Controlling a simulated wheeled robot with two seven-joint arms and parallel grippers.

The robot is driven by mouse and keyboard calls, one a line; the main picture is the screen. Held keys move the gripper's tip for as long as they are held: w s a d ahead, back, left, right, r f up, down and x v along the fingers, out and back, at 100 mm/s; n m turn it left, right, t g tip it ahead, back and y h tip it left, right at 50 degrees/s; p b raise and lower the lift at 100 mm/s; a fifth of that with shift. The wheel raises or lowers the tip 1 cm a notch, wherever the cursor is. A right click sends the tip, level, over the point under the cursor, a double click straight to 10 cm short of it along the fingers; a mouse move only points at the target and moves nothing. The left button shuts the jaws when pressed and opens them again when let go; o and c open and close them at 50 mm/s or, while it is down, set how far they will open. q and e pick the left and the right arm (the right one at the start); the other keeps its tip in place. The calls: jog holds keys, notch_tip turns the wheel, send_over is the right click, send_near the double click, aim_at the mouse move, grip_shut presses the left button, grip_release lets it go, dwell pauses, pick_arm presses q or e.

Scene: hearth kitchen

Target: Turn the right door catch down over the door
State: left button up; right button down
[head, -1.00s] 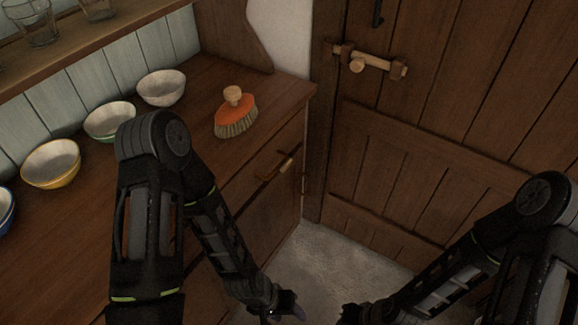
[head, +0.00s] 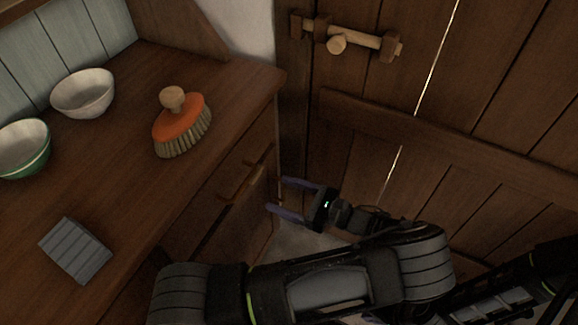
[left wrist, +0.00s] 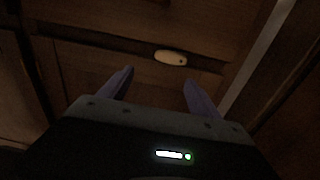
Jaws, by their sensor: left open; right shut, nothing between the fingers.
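A wooden bar-shaped fitting (head: 247,172) sits on the cupboard front under the counter's right end, slanting in the head view. I cannot tell whether it is the right door catch. In the left wrist view a pale oval wooden piece (left wrist: 170,57) shows on the dark wood front, beyond and between my fingers. My left gripper (head: 278,196) is open and empty, its fingers toward the cupboard front, just right of and below the fitting. It also shows in the left wrist view (left wrist: 159,91), apart from the oval piece. My right gripper is out of view; only part of that arm shows.
A plank door (head: 470,90) with a wooden bolt (head: 365,40) stands at right; light shows through its gaps. On the counter (head: 110,190) are an orange brush (head: 182,120), a white bowl (head: 84,92), a green-banded bowl (head: 24,146) and a grey ribbed block (head: 74,250).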

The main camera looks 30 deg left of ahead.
aim_at(259, 176)
pick_arm(q)
jog(key=shift+w+d+r+t+y, duration=0.3)
jog(key=shift+w+d+r, duration=0.35)
jog(key=shift+r, duration=0.2)
jog(key=shift+a, duration=0.1)
jog(key=a, duration=0.7)
jog(key=shift+a+p, duration=0.35)
jog(key=shift+a, duration=0.05)
jog(key=shift+f, duration=0.1)
jog(key=c, duration=1.4)
